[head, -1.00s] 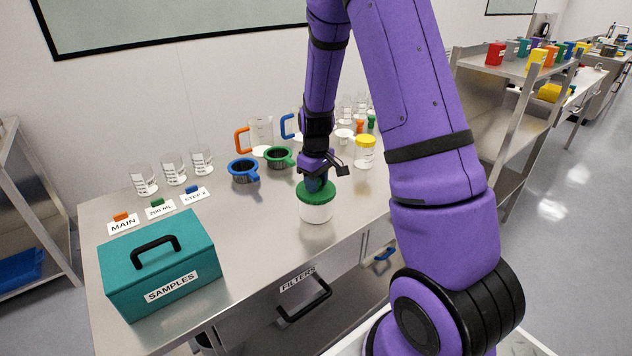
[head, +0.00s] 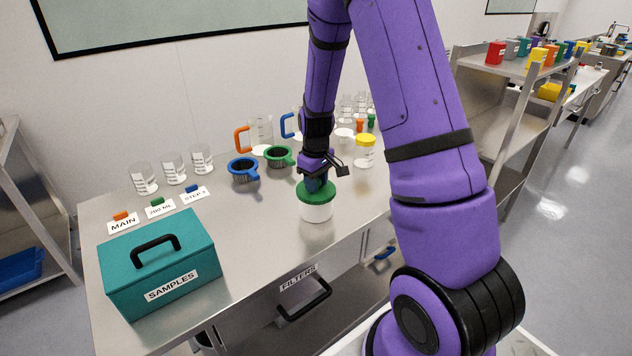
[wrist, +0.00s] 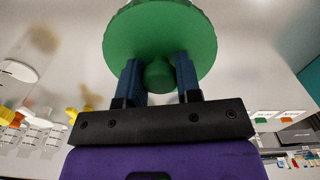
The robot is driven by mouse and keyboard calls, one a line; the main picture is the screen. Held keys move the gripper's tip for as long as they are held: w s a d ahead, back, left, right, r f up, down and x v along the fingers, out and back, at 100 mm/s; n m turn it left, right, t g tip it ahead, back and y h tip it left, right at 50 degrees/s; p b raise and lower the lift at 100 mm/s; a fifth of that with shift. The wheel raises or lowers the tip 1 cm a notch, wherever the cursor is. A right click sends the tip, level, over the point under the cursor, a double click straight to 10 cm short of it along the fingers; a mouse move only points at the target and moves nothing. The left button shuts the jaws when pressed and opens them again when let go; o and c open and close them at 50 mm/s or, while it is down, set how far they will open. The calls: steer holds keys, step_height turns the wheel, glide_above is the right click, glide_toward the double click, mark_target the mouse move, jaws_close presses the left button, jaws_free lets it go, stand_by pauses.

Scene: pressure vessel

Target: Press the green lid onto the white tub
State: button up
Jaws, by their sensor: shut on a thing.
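The white tub (head: 316,212) stands upright on the steel bench, near its front edge. The green lid (head: 316,193) lies over the tub's mouth and looks level; whether it is fully seated I cannot tell. My gripper (head: 318,181) points down from above, centred on the lid. In the wrist view the two blue fingers (wrist: 159,80) are shut on the knob of the green lid (wrist: 160,35). The tub is hidden behind the lid in the wrist view.
A teal samples box (head: 160,262) stands at the front left. Bench between box and tub is clear.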

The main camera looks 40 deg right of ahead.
steer(key=o, duration=1.5)
steer(key=shift+c, duration=0.2)
steer(key=shift+r, duration=0.15)
steer(key=shift+r, duration=3.35)
jaws_close()
steer(key=shift+f, duration=2.7)
steer(key=shift+r, duration=0.1)
